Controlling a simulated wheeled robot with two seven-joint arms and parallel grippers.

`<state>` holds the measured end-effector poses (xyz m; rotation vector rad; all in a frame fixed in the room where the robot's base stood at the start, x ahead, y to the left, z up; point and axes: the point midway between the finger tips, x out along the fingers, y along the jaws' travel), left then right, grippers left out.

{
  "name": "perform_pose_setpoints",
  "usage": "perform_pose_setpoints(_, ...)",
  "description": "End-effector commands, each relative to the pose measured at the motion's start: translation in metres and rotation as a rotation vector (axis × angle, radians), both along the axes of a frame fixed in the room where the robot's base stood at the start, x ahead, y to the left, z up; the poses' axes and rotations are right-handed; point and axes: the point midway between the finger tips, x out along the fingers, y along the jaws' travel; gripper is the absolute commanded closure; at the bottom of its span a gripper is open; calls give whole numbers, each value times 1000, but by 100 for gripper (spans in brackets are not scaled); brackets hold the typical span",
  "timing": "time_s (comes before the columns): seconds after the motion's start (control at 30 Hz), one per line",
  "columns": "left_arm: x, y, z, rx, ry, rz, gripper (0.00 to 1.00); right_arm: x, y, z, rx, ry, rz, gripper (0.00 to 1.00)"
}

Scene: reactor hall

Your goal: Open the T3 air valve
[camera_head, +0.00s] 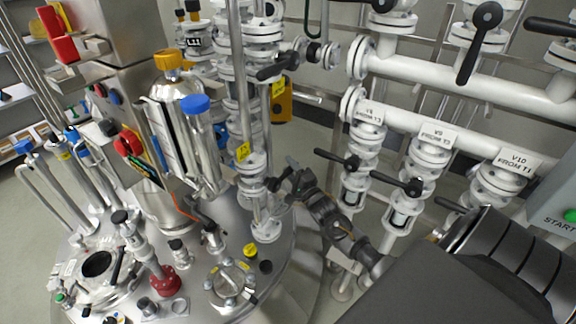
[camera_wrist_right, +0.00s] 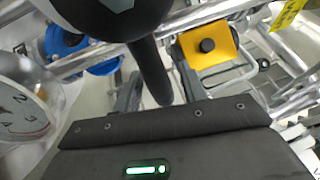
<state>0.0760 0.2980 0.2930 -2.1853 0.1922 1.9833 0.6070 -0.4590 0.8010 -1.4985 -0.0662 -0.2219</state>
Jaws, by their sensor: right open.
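My right gripper (camera_head: 283,178) reaches in from the lower right to a vertical pipe with white flanges on the steel vessel. A small dark valve handle is at its fingertips in the head view; fingers and handle overlap there. In the right wrist view a black lever handle (camera_wrist_right: 152,70) points down between the two open fingers of my gripper (camera_wrist_right: 158,88). I cannot tell whether the fingers touch it. A yellow tag (camera_head: 243,151) hangs on the pipe just above; its print is too small to read surely. My left gripper is not in view.
The steel vessel lid (camera_head: 190,285) carries several fittings. White pipes with black-levered valves stand at the right, with a plate (camera_head: 438,134) marked V9. A yellow box (camera_wrist_right: 207,46) lies beyond my fingers in the wrist view. A round dial (camera_wrist_right: 22,115) is close at left.

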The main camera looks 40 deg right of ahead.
Motion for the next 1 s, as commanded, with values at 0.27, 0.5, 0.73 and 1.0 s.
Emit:
perform_pose_setpoints(0.27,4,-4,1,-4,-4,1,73,13,-1,2,0,0,0,58)
perform_pose_setpoints(0.5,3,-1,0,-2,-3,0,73,13,-1,2,0,0,0,64)
perform_pose_setpoints(0.73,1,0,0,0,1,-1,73,13,-1,2,0,1,0,94)
perform_pose_setpoints(1.0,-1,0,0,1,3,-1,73,13,-1,2,-1,0,0,100)
